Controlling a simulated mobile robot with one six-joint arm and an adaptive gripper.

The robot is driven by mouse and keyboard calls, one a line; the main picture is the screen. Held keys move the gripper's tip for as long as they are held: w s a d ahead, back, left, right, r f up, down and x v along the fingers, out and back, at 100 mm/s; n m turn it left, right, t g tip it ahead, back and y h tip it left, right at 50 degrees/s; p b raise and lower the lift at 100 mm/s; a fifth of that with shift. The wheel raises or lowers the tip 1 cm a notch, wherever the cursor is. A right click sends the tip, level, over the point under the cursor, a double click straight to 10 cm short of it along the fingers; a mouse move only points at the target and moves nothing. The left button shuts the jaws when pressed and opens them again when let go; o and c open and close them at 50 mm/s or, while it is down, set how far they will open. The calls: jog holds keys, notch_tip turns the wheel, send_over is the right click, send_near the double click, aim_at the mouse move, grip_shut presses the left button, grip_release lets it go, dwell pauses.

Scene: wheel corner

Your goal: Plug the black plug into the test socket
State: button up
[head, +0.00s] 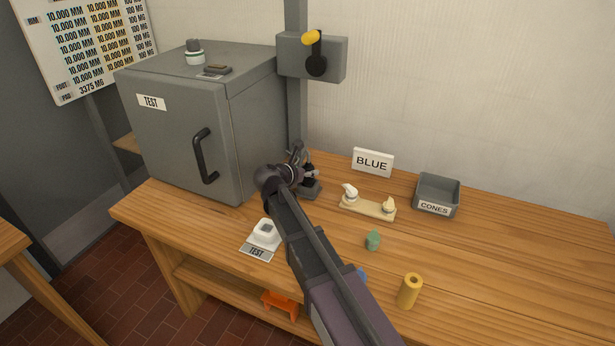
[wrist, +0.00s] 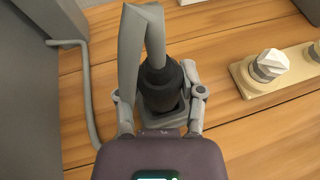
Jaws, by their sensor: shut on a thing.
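The black plug (wrist: 160,85) stands upright between my gripper's fingers in the wrist view, with a thick grey cable (wrist: 143,22) arching up from its top. My gripper (wrist: 160,95) is shut on it, one finger on each side. In the head view the plug (head: 308,171) shows partly behind my gripper (head: 300,174), over a dark grey block (head: 311,190). Whether the plug's lower end sits in that block cannot be told. The white test socket (head: 266,231), with a TEST label (head: 259,253) before it, stands near the bench's front edge, left of my arm.
A grey TEST cabinet (head: 180,135) stands left of the gripper. A wooden strip (head: 367,209) with two pale knobs lies to the right, also in the wrist view (wrist: 285,80). Behind are a BLUE sign (head: 372,162) and a CONES tray (head: 436,195). A green piece (head: 373,240) and yellow cylinder (head: 410,290) stand right.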

aim_at(308, 162)
dwell(0.3)
notch_tip(308, 162, up, 4)
jog(key=p, duration=0.3)
jog(key=shift+f, duration=0.25)
jog(key=s+a+p, duration=0.1)
jog(key=s+a, duration=0.1)
jog(key=s, duration=0.5)
jog(key=s+a+r+p, duration=0.1)
jog(key=s+a, duration=0.1)
jog(key=s, duration=0.6)
jog(key=shift+s+r, duration=0.2)
jog(key=shift+s, duration=0.05)
jog(key=shift+r, duration=0.15)
jog(key=shift+r+p, duration=2.45)
jog(key=shift+p, duration=0.15)
jog(key=shift+r, duration=0.2)
jog(key=shift+a, duration=0.1)
